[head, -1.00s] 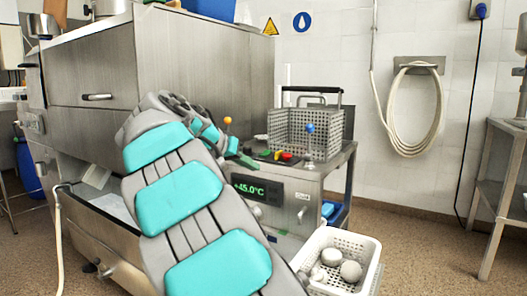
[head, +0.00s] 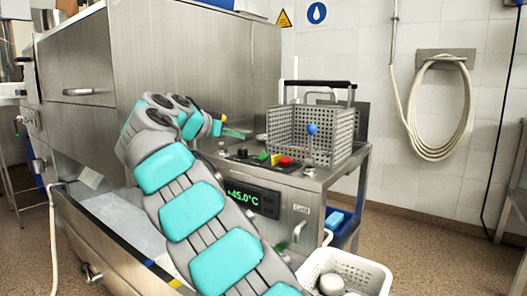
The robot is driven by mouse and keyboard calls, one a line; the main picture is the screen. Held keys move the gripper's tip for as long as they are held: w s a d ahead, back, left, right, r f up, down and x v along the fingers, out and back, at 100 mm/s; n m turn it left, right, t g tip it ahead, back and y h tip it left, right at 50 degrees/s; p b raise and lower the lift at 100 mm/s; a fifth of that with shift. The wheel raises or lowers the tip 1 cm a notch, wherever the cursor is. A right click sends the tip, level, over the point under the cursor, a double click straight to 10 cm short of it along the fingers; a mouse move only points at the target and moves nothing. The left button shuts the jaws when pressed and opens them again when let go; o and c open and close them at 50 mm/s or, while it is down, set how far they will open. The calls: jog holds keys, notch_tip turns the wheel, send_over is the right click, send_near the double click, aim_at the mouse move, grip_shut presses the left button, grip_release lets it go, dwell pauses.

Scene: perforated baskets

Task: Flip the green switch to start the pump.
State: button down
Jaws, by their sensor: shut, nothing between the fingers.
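My gripper (head: 246,135) has green fingertips and is shut and empty. In the picture it is up and left of the green switch, apart from it, and points right. My grey and turquoise arm hides part of the left side of the steel unit.
A black knob (head: 242,153) is left of the switches. The front display (head: 252,198) reads +45.0°C. A white basket (head: 372,270) stands lower right.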

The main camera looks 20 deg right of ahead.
dwell(0.3)
send_over(259, 158)
jog(key=s+a, duration=0.1)
jog(key=s, duration=0.1)
jog(key=f, duration=0.3)
jog(key=shift+w+a+f+p, duration=0.2)
jog(key=shift+f+p, duration=0.05)
jog(key=shift+p, duration=0.1)
jog(key=f, duration=0.1)
jog(key=d+f, duration=0.1)
jog(key=shift+w+f, duration=0.3)
jog(key=shift+w+d+f, duration=0.15)
jog(key=shift+d+f, duration=0.05)
jog(key=shift+f, duration=0.25)
jog(key=shift+w, duration=0.1)
